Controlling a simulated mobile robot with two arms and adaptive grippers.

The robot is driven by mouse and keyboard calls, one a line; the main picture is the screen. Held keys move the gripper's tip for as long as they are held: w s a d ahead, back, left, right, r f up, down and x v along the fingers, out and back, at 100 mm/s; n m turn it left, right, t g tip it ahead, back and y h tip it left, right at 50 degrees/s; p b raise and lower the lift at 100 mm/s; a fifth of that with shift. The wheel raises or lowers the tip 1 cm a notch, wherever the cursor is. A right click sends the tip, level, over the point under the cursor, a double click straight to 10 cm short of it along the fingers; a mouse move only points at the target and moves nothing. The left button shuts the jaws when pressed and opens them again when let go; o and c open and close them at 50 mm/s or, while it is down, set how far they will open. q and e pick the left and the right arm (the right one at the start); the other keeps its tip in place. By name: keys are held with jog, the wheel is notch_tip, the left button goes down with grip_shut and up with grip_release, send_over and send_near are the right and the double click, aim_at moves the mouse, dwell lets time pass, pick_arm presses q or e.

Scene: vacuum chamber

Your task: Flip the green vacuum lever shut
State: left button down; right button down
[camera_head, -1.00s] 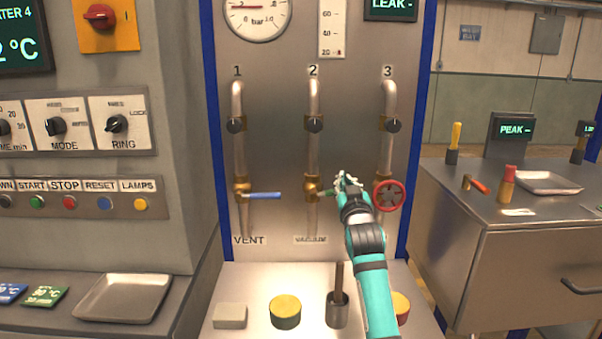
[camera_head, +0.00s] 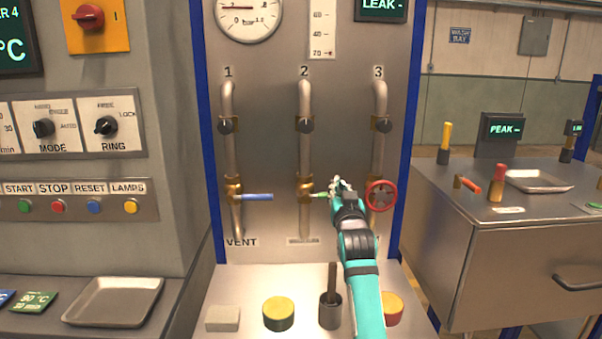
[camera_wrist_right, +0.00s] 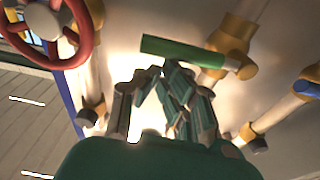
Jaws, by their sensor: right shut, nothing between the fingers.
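The green vacuum lever (camera_wrist_right: 190,52) shows in the right wrist view, sticking out sideways from its brass valve (camera_wrist_right: 233,45). In the head view only a short piece of the lever (camera_head: 319,195) shows, pointing right from the brass valve on pipe 2 (camera_head: 305,193); the rest is hidden behind my gripper. My right gripper (camera_head: 338,188) is at the lever's free end, its fingers closed and empty. In the right wrist view the fingertips (camera_wrist_right: 160,75) lie close to the lever; I cannot tell whether they touch it. My left gripper is not in view.
The red handwheel (camera_head: 381,196) on pipe 3 is just right of my right gripper. The blue lever (camera_head: 256,197) on pipe 1 points right. Below, a yellow-topped knob (camera_head: 278,313) and a dark upright rod in a cup (camera_head: 330,308) stand on the ledge.

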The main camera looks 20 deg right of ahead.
jog(key=s+a+r, duration=0.2)
jog(key=s, duration=0.7)
jog(key=shift+a+r+p, duration=0.25)
jog(key=shift+a+p, duration=0.05)
jog(key=shift+p, duration=0.15)
